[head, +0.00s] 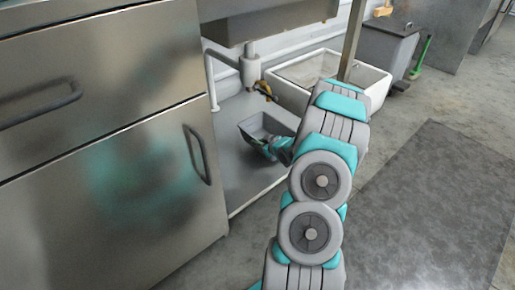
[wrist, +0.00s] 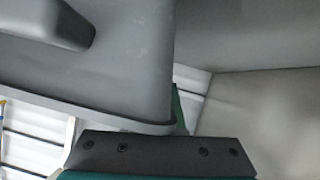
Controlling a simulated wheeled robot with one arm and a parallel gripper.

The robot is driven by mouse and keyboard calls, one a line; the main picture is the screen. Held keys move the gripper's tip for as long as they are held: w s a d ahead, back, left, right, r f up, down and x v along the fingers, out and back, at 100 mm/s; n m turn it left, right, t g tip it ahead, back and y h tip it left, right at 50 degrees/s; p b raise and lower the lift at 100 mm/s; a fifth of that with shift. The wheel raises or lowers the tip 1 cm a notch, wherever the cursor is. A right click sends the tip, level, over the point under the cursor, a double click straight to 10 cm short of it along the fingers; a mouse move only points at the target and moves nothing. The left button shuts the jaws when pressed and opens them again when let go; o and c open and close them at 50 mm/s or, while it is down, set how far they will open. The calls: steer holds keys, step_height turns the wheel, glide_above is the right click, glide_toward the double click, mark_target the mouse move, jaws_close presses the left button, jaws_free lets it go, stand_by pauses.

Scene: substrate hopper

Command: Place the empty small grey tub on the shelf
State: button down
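The small grey tub (head: 249,127) is under the steel counter in the head view, over the low grey shelf (head: 240,183). I see no contents in the part of its inside that shows. My gripper (head: 275,146) is at the tub's near right side, partly hidden by my arm. In the wrist view the tub (wrist: 110,75) fills the upper left, with its rim just above a dark finger pad (wrist: 160,153). A green strip shows behind the rim, so the tub's edge appears held between the fingers. I cannot tell whether the tub touches the shelf.
Steel cabinets (head: 95,110) with bar handles stand left of the shelf. A white basin (head: 372,80) stands behind my arm. Floor at right is clear.

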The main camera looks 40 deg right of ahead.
step_height(320, 180, down, 3)
steer(key=shift+r, duration=0.1)
steer(key=c, duration=1)
jaws_free()
steer(key=shift+c, duration=0.2)
